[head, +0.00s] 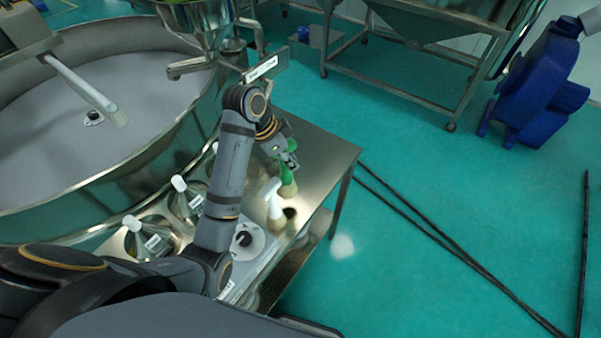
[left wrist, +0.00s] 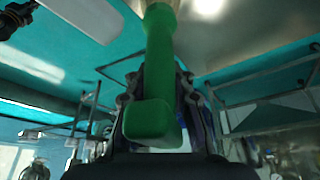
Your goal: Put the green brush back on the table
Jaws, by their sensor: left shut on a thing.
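My left gripper (head: 287,163) is shut on the green brush (head: 288,177), over the metal table (head: 328,158). The bristle end is mostly cut off at the top. My right gripper is not in view.
Several flasks with white caps (head: 181,184) stand on the table beside my arm. The large round sieve (head: 150,150) fills the left. The tabletop's right part is bare.

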